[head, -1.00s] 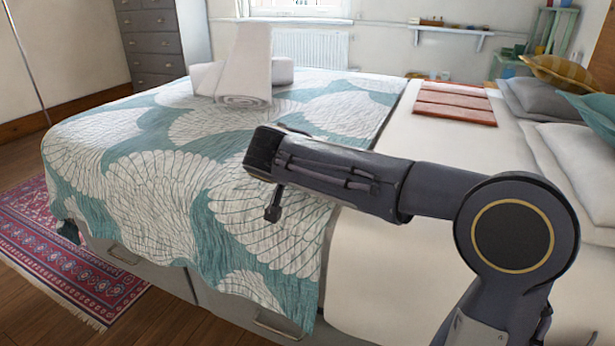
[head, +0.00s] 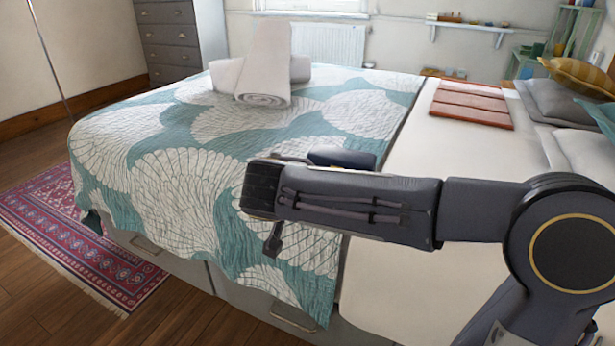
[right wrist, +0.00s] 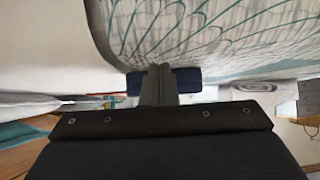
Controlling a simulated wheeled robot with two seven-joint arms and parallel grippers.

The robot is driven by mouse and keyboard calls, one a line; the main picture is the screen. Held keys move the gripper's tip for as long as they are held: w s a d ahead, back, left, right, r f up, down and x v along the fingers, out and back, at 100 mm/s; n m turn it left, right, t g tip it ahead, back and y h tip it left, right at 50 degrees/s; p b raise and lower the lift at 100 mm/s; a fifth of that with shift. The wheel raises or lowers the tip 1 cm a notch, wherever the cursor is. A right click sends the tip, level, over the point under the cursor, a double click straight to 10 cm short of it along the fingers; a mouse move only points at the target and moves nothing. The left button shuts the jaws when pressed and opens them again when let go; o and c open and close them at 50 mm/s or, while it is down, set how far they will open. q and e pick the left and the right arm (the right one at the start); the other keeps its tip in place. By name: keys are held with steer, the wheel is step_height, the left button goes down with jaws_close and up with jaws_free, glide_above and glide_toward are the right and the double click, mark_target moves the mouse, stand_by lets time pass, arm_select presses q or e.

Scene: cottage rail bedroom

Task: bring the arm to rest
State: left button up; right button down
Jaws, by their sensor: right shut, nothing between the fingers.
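My right arm (head: 365,205) reaches in from the right in the head view, stretched to the left across the near part of the bed. Its hand end is above the patterned quilt. The right gripper (right wrist: 159,72) shows in the right wrist view, its fingers together and empty. In the head view the fingers cannot be made out clearly. A dark blue block-like thing (head: 343,158) shows just behind the arm; it also shows behind the fingers in the right wrist view (right wrist: 187,78). I cannot tell what it rests on. My left gripper is not in view.
A patterned rug (head: 85,235) lies on the wooden floor at left. Grey drawers (head: 168,38) stand at the back.

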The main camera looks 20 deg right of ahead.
steer(key=s+d+f+n+g+y, duration=0.2)
steer(key=s+d+f+y, duration=0.15)
steer(key=s, duration=0.45)
steer(key=s+a+f+n+t+y, duration=0.1)
steer(key=s+a+f+n+y, duration=0.25)
steer(key=s, duration=0.45)
steer(key=s+a+f+n+y, duration=0.2)
steer(key=s+a+f+y, duration=0.2)
steer(key=s, duration=0.4)
step_height(320, 180, up, 38)
steer(key=p, duration=3.7)
steer(key=shift+w+f+p, duration=0.25)
steer(key=shift+w+p, duration=0.05)
steer(key=shift+p, duration=0.05)
steer(key=shift+n, duration=0.25)
steer(key=shift+a, duration=0.1)
